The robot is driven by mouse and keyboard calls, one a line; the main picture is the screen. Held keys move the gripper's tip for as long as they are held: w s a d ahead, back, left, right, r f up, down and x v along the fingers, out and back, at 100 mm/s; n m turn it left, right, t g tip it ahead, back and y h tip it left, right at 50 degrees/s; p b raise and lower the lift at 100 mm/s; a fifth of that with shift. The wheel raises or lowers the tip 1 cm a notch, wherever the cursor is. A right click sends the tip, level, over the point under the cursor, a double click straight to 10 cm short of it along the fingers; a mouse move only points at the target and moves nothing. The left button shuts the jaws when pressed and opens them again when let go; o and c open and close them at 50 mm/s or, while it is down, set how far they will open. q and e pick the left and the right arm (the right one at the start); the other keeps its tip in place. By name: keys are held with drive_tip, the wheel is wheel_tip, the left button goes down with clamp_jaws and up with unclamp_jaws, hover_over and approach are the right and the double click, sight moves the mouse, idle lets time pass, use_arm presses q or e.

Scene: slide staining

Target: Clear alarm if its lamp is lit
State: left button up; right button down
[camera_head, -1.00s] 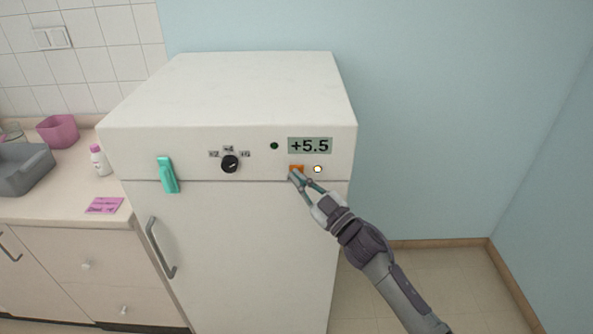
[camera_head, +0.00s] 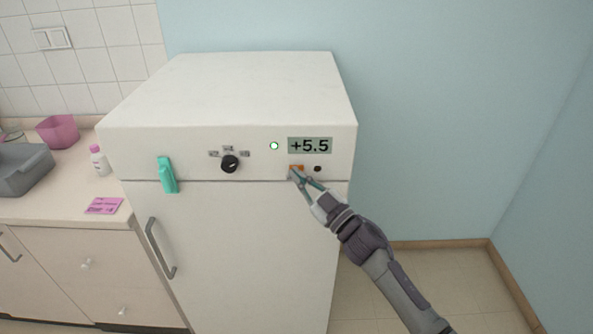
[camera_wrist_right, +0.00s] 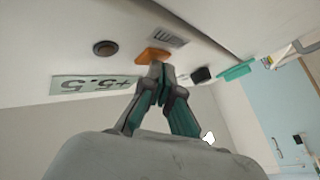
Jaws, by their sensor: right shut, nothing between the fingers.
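The white fridge (camera_head: 230,105) has a panel along its top front with a display (camera_head: 310,146) reading +5.5. Below the display is an orange button (camera_head: 297,168), and right of it a round lamp (camera_head: 318,169) that is dark. A small lamp left of the display (camera_head: 274,146) glows green-white. My right gripper (camera_head: 293,174) is shut and empty, its tips at the orange button. In the right wrist view the fingertips (camera_wrist_right: 157,68) meet the lower edge of the orange button (camera_wrist_right: 152,56); whether they press it I cannot tell. The dark lamp (camera_wrist_right: 105,48) is beside it. My left gripper is out of view.
A black dial (camera_head: 230,164) and a teal clip-like object (camera_head: 167,174) are on the fridge front. The counter (camera_head: 60,195) at left holds a grey tray, a pink tub, a white bottle and a pink note. Right of the fridge is open floor.

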drive_tip(key=shift+s, duration=0.1)
idle(0.3)
drive_tip(key=shift+s+p, duration=0.5)
drive_tip(key=shift+s, duration=0.15)
drive_tip(key=s+p, duration=0.2)
drive_tip(key=s, duration=0.3)
drive_tip(key=shift+p, duration=0.3)
idle(0.5)
